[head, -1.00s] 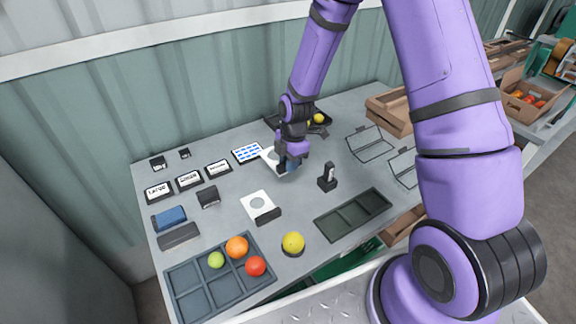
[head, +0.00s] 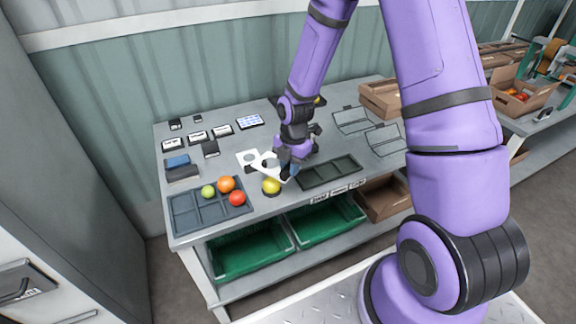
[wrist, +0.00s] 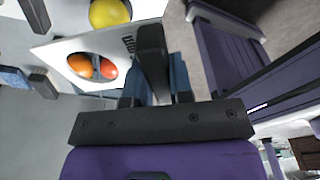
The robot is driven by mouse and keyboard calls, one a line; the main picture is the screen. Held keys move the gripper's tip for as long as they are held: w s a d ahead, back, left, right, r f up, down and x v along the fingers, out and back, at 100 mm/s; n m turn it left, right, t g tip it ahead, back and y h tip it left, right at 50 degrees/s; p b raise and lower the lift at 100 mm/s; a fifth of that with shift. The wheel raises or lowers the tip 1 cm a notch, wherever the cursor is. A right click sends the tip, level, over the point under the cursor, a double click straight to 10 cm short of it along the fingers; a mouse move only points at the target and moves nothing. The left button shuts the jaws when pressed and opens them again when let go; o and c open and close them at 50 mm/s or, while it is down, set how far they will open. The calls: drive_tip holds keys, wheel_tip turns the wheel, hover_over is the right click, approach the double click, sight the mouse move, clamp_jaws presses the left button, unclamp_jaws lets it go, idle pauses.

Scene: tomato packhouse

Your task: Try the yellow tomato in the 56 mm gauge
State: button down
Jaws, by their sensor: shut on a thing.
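My gripper (head: 290,170) is shut on a white gauge plate (head: 281,175) with a round hole, held above the table. The wrist view shows the plate (wrist: 58,48) beside my dark finger; its small dark mark is too small to read. The yellow tomato (head: 271,186) sits on a dark round stand at the table's front, just left of and below the gripper. In the wrist view the yellow tomato (wrist: 110,12) shows past the plate's edge, outside the hole. Orange and red tomatoes show through the hole. A second white holed plate (head: 243,157) stands further left.
A grey compartment tray (head: 183,204) at the front left holds green, orange and red tomatoes. An empty dark green tray (head: 327,172) lies right of the gripper. Small labelled blocks (head: 197,136) and a blue block (head: 177,161) stand at the back left. Green crates (head: 250,256) are below.

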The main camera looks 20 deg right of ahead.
drive_tip(key=shift+f, duration=3.1)
drive_tip(key=shift+f, duration=1.2)
drive_tip(key=shift+r, duration=0.15)
drive_tip(key=shift+r, duration=3.25)
drive_tip(key=shift+w, duration=0.1)
